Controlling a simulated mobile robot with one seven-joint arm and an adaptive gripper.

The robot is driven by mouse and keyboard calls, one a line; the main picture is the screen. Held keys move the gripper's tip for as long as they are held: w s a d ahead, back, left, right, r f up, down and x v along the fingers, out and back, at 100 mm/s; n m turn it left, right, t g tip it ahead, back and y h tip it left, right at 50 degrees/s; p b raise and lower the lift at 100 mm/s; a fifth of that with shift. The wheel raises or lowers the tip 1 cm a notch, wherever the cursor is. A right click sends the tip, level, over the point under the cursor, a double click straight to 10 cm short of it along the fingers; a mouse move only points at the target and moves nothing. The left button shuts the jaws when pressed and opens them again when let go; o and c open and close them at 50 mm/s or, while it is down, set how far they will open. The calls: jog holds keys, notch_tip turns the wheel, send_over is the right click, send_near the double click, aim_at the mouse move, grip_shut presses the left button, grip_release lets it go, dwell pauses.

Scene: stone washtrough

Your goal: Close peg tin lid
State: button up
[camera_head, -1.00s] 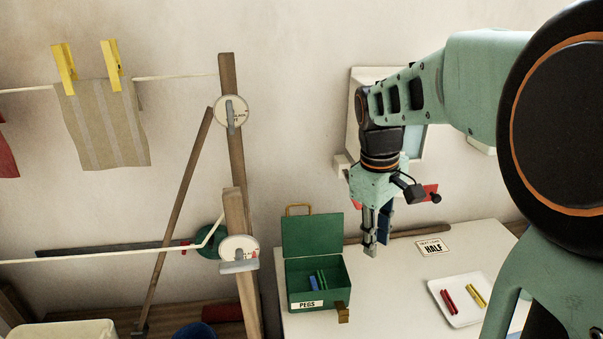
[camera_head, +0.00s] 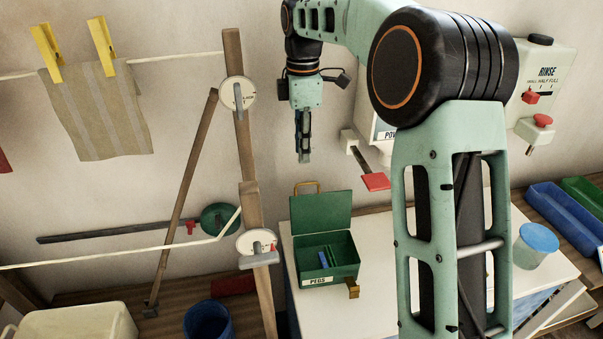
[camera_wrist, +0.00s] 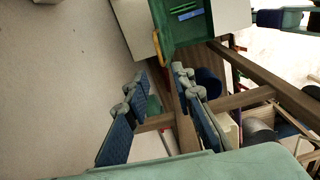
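The green peg tin (camera_head: 340,283) stands on the pale worktop with its PEGS label facing forward. Its lid (camera_head: 321,214) is raised upright at the back, with a brass handle (camera_head: 305,187) on its top edge. Blue and green pegs (camera_head: 325,258) lie inside. A brass latch piece (camera_head: 352,288) is at the front right. My gripper (camera_head: 304,158) hangs pointing down, above and behind the lid, apart from it. In the wrist view, my gripper's fingers (camera_wrist: 157,88) are apart with nothing between them, and the lid (camera_wrist: 182,48) is beyond them.
Wooden posts with a line and pulleys (camera_head: 239,95) stand left of the tin. A red-ended lever (camera_head: 376,181) sticks out from the wall unit behind, to the right. My arm hides the worktop's middle right. A blue-lidded jar (camera_head: 538,238) stands farther right.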

notch_tip(320, 180, down, 8)
jog(key=shift+f, duration=0.2)
grip_shut()
jog(key=shift+s, duration=0.1)
dwell(0.4)
